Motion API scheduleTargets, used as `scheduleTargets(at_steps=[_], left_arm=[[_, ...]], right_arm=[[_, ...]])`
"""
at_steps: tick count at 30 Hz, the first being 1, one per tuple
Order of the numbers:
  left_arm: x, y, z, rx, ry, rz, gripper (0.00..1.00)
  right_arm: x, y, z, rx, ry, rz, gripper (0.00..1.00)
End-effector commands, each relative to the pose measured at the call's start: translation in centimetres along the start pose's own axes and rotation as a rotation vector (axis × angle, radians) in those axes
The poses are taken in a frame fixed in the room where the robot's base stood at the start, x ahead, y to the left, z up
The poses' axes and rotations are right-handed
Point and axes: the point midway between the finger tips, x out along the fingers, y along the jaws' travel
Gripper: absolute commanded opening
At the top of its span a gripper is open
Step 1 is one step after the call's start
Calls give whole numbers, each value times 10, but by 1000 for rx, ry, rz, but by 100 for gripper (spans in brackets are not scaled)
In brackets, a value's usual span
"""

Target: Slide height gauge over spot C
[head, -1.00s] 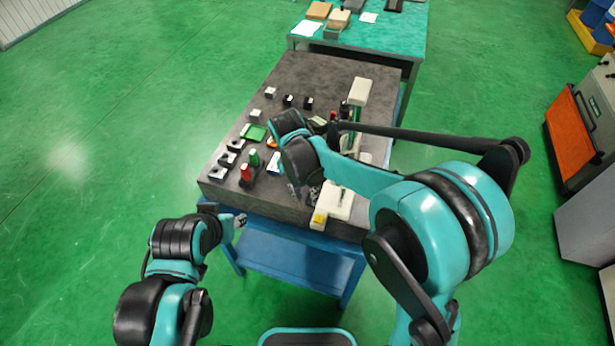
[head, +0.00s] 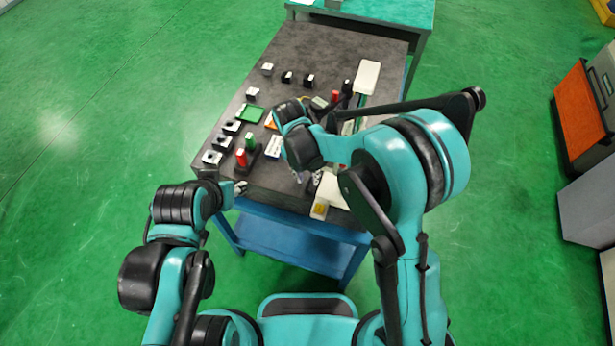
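The height gauge is a tall cream and green device at the right side of the dark granite plate (head: 300,50). Its cream top (head: 368,77) and its base with a yellow patch (head: 320,208) show; my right arm hides much of its middle. My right gripper (head: 303,177) points down beside the gauge base, left of it. Its fingers are mostly hidden behind my wrist, so contact and opening cannot be told. My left gripper (head: 241,188) is at the plate's front left edge, apart from the gauge. I cannot make out a mark for spot C.
Several small dark and white blocks (head: 221,142) line the plate's left side. A green tray (head: 250,113), a red cylinder (head: 241,158), a green cylinder (head: 250,142) and a white card (head: 274,146) lie close to my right wrist.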

Motion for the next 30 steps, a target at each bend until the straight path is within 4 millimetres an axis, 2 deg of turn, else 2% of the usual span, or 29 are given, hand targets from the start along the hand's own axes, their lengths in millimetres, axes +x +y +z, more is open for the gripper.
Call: scheduleTargets(at_steps=[9,10,13,20,23,30], left_arm=[[0,0,0,0,0,0,40],[0,0,0,0,0,0,40],[0,0,0,0,0,0,40],[1,0,0,0,0,0,40],[2,0,2,0,0,0,40],[8,0,6,0,0,0,40]], right_arm=[[5,0,0,0,0,0,31],[5,0,0,0,0,0,28],[5,0,0,0,0,0,2],[5,0,1,0,0,0,0],[6,0,12,2,0,0,0],[6,-1,64,3,-1,1,0]])
